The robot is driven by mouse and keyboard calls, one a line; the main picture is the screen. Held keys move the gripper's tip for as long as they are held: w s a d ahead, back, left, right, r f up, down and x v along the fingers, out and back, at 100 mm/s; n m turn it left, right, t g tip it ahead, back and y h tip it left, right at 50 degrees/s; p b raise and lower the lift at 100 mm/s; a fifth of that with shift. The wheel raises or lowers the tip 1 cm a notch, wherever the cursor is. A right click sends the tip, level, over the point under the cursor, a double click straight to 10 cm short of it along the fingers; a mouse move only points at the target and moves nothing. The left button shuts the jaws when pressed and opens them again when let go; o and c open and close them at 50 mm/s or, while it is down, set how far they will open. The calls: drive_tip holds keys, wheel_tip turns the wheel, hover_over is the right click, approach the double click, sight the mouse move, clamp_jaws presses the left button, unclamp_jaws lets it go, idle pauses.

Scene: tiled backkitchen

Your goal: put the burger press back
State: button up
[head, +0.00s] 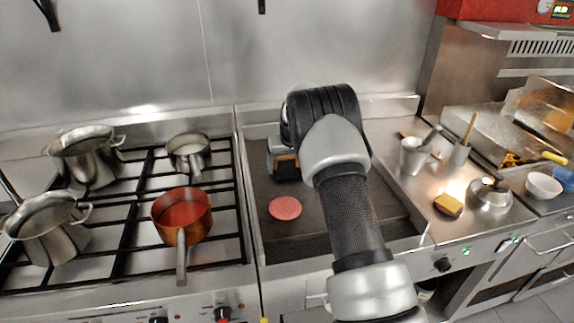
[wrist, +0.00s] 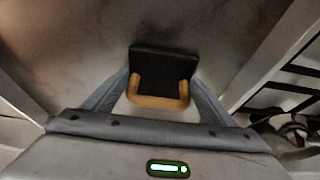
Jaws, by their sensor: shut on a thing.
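The burger press is a dark rectangular plate with an orange-brown handle. In the wrist view the burger press (wrist: 162,62) lies between the two grey fingers of my gripper (wrist: 161,88), which is shut on it. In the head view the burger press (head: 286,168) is partly hidden by my gripper (head: 283,152), over the back left part of the dark griddle (head: 290,238). I cannot tell whether it touches the griddle surface. A round pink patty (head: 285,208) lies on the griddle, just in front of the press.
On the left is a gas stove with a copper pan (head: 182,214) and several steel pots. The steel counter on the right holds a metal cup (head: 413,156), a yellow sponge-like block (head: 448,205), a dome with a black knob (head: 490,196) and a white bowl (head: 543,186).

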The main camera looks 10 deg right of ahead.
drive_tip(key=o, duration=1.5)
drive_tip(key=shift+f, duration=0.1)
